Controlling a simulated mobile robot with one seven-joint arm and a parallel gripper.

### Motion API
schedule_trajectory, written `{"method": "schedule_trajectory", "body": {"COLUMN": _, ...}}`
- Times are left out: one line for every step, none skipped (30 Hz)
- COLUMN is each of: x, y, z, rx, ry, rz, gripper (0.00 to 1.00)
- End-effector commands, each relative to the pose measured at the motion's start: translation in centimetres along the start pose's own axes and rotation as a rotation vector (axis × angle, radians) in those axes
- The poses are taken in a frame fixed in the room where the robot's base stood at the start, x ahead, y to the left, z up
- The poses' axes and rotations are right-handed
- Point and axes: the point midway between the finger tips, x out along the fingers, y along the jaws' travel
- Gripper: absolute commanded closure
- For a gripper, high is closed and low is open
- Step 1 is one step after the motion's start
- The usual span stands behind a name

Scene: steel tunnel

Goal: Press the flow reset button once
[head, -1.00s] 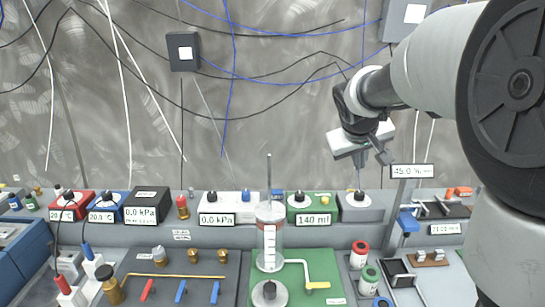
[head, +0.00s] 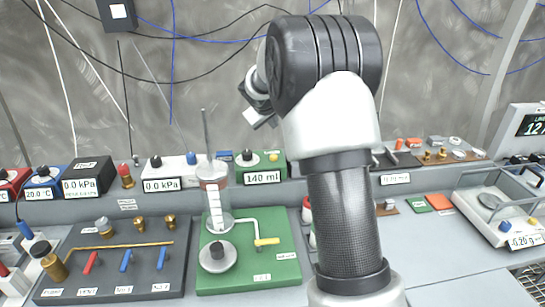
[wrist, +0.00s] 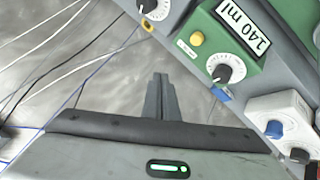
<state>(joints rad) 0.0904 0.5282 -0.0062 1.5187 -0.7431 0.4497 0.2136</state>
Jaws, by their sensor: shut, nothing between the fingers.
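In the wrist view the yellow button (wrist: 197,39) shows up close on the green box (wrist: 211,54), by a small label too small to read and a black-and-white knob. My gripper shows in the wrist view (wrist: 160,78) with its fingers together and empty, apart from the button, which lies to the upper right of the fingertips. In the head view the gripper (head: 252,116) is mostly hidden behind my arm, above the green box.
A glass cylinder with a rod (head: 215,200) stands on a green board (head: 285,270) in front. A white box (head: 175,180) stands left of the green box and also shows in the wrist view (wrist: 280,115). Cables hang along the wall.

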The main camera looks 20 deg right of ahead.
Motion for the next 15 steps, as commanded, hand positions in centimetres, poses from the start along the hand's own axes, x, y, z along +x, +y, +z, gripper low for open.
{"method": "schedule_trajectory", "body": {"x": 0.0, "y": 0.0, "z": 0.0, "rx": 0.0, "ry": 0.0, "rz": 0.0, "gripper": 1.0}}
{"method": "schedule_trajectory", "body": {"x": 0.1, "y": -0.1, "z": 0.1, "rx": 0.0, "ry": 0.0, "rz": 0.0, "gripper": 1.0}}
{"method": "schedule_trajectory", "body": {"x": 0.1, "y": -0.1, "z": 0.1, "rx": 0.0, "ry": 0.0, "rz": 0.0, "gripper": 1.0}}
{"method": "schedule_trajectory", "body": {"x": 0.2, "y": -0.2, "z": 0.2, "rx": 0.0, "ry": -0.001, "rz": 0.0, "gripper": 1.0}}
{"method": "schedule_trajectory", "body": {"x": 0.3, "y": -0.3, "z": 0.3, "rx": 0.0, "ry": -0.001, "rz": 0.0, "gripper": 1.0}}
{"method": "schedule_trajectory", "body": {"x": 0.5, "y": -0.4, "z": 0.4, "rx": 0.0, "ry": -0.001, "rz": 0.0, "gripper": 1.0}}
{"method": "schedule_trajectory", "body": {"x": 0.6, "y": -0.5, "z": 0.5, "rx": 0.0, "ry": -0.001, "rz": 0.0, "gripper": 1.0}}
{"method": "schedule_trajectory", "body": {"x": 0.8, "y": -0.6, "z": 0.6, "rx": 0.0, "ry": -0.001, "rz": 0.0, "gripper": 1.0}}
{"method": "schedule_trajectory", "body": {"x": 1.1, "y": -0.8, "z": 0.8, "rx": 0.0, "ry": -0.001, "rz": -0.001, "gripper": 1.0}}
{"method": "schedule_trajectory", "body": {"x": 1.3, "y": -1.0, "z": 1.0, "rx": 0.0, "ry": -0.001, "rz": -0.001, "gripper": 1.0}}
{"method": "schedule_trajectory", "body": {"x": 1.6, "y": -1.2, "z": 1.2, "rx": 0.0, "ry": -0.001, "rz": -0.001, "gripper": 1.0}}
{"method": "schedule_trajectory", "body": {"x": 1.9, "y": -1.5, "z": 1.4, "rx": -0.001, "ry": -0.001, "rz": -0.001, "gripper": 1.0}}
{"method": "schedule_trajectory", "body": {"x": 2.2, "y": -1.7, "z": 1.7, "rx": -0.001, "ry": -0.001, "rz": -0.001, "gripper": 1.0}}
{"method": "schedule_trajectory", "body": {"x": 2.5, "y": -1.9, "z": 1.9, "rx": -0.001, "ry": -0.001, "rz": -0.001, "gripper": 1.0}}
{"method": "schedule_trajectory", "body": {"x": 2.9, "y": -2.2, "z": 2.2, "rx": -0.001, "ry": -0.001, "rz": -0.001, "gripper": 1.0}}
